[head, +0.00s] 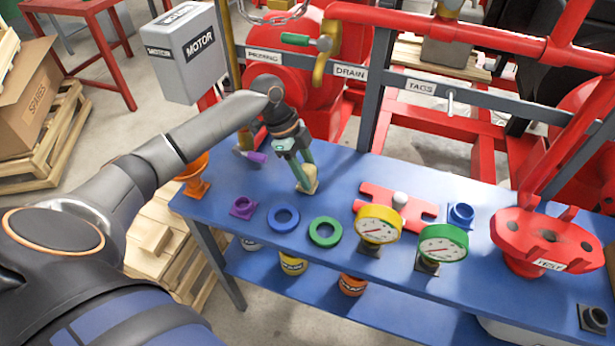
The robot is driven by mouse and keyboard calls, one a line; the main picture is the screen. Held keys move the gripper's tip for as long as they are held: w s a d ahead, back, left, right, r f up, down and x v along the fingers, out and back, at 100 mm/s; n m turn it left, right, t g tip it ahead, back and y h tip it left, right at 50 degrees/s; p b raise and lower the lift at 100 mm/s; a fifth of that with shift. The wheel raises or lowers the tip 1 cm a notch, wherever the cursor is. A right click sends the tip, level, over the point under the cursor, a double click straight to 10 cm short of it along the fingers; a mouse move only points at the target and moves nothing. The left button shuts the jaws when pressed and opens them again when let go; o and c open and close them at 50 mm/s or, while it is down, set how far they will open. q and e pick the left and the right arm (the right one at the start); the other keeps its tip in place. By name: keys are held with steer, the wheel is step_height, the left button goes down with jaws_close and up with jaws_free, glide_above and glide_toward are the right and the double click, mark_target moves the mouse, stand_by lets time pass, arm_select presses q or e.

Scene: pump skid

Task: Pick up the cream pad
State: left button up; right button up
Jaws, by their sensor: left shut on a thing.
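The cream pad (310,180) is a small pale block at the back of the blue table (328,279). My left gripper (306,184) reaches down over it with green fingers and is shut on it. The fingers cover part of the pad. The pad is at or very near the table top; I cannot tell whether it touches. My right gripper is not in view.
Nearby on the table are a blue ring (272,217), a green ring (313,236), a purple block (243,208), an orange funnel-like part (193,178) and a red plate (372,195). A yellow gauge (378,225), a green gauge (442,243) and a red flange (528,236) stand right. Red pipework is behind.

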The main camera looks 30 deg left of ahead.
arm_select(q)
jaws_close()
steer(key=shift+r, duration=0.15)
steer(key=shift+r, duration=0.2)
step_height(320, 180, up, 2)
steer(key=shift+r, duration=0.1)
steer(key=s+d+r, duration=0.1)
steer(key=d+r, duration=0.9)
steer(key=d, duration=0.4)
steer(key=shift+s, duration=0.2)
steer(key=shift+r, duration=0.1)
